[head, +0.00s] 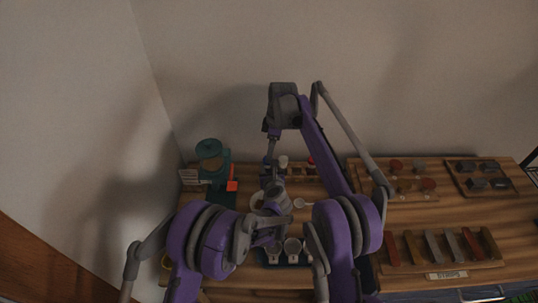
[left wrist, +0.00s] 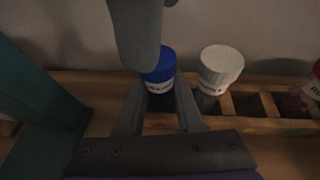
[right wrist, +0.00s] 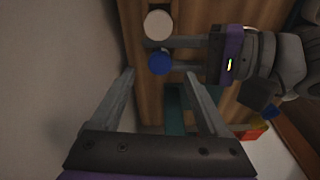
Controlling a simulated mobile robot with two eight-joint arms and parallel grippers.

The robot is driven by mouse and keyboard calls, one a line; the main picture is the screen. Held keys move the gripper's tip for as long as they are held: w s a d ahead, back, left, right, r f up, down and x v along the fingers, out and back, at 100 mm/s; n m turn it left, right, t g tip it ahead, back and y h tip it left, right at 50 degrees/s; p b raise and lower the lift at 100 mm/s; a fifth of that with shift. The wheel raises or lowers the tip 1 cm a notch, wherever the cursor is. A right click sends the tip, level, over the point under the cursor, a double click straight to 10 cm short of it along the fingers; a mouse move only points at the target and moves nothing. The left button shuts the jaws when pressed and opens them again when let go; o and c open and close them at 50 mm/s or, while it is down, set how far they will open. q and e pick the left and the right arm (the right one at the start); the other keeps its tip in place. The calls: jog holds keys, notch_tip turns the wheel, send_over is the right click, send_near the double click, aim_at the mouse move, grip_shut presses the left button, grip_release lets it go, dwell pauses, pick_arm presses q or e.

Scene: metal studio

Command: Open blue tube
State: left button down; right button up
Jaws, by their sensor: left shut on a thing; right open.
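The blue tube, with a blue cap (left wrist: 160,66) and a white label, stands upright in the rack in the left wrist view. My left gripper (left wrist: 160,92) is shut around it below the cap. In the right wrist view the blue cap (right wrist: 160,62) shows from above, at the ends of the left fingers. My right gripper (right wrist: 159,75) is open and points down above the cap, its fingers apart. One grey right finger hangs close to the cap in the left wrist view. In the head view my arms mostly hide the tube.
A white-capped tube (left wrist: 220,66) stands just right of the blue one, and a red-capped tube (head: 311,161) farther right in the wooden rack (left wrist: 250,122). A teal machine (head: 213,165) stands at left. The wall is close behind the rack.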

jog(key=shift+a+f, duration=0.15)
jog(key=shift+f, duration=0.8)
jog(key=shift+a+f, duration=0.15)
jog(key=shift+f, duration=0.8)
grip_shut()
jog(key=shift+r, duration=0.25)
jog(key=shift+r, duration=0.9)
jog(key=shift+r, duration=2)
pick_arm(q)
jog(key=shift+c, duration=2.4)
grip_release()
